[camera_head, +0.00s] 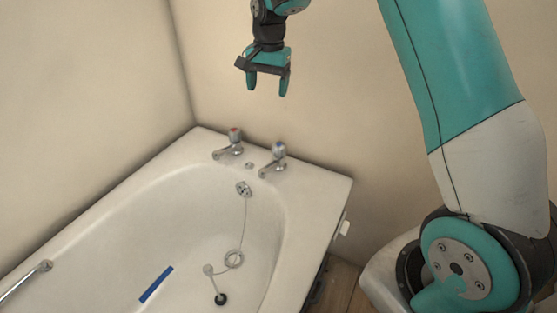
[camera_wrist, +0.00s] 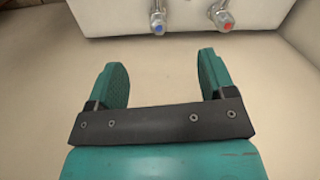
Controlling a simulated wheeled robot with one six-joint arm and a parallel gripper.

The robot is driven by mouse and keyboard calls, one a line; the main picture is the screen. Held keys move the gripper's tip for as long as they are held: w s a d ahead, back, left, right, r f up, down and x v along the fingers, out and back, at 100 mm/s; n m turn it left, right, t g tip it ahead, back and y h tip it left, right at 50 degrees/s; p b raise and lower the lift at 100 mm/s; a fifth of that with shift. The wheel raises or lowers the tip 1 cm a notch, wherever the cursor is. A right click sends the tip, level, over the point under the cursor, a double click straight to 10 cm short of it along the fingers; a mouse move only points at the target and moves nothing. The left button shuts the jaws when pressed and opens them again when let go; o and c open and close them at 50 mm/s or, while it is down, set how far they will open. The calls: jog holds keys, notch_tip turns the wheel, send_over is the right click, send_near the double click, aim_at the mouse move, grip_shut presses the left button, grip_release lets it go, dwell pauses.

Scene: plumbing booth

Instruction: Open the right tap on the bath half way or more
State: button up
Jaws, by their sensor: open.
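The right tap (camera_head: 277,157) on the bath has a chrome body and a clear handle with a blue top. It stands on the far rim of the white bath (camera_head: 318,187). The left tap (camera_head: 233,144), with a red top, stands beside it. In the wrist view the blue-topped tap (camera_wrist: 158,20) is at the left and the red-topped tap (camera_wrist: 223,18) at the right, both near the top edge. My gripper (camera_head: 267,92) is open and empty, held in the air above the taps and apart from them. Its two teal fingers (camera_wrist: 165,72) show in the wrist view.
A plug (camera_head: 221,299) on a chain and a blue strip (camera_head: 156,284) lie in the bath. A grab handle (camera_head: 25,280) is at the left rim. Beige walls meet behind the bath. The air between my gripper and the taps is clear.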

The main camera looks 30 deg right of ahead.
aim_at(279, 145)
jog(key=w+d+f+m+b, duration=0.2)
jog(key=w+d+f+m, duration=0.3)
jog(key=f, duration=0.3)
jog(key=shift+n+h, duration=0.3)
jog(key=shift+n, duration=0.2)
jog(key=f, duration=0.5)
jog(key=f+b, duration=0.1)
jog(key=f, duration=1.1)
jog(key=shift+s+d+f, duration=0.1)
jog(key=shift+s+d, duration=0.05)
jog(key=shift+d, duration=0.2)
jog(key=shift+c, duration=0.3)
jog(key=c, duration=0.9)
jog(key=shift+o, duration=0.2)
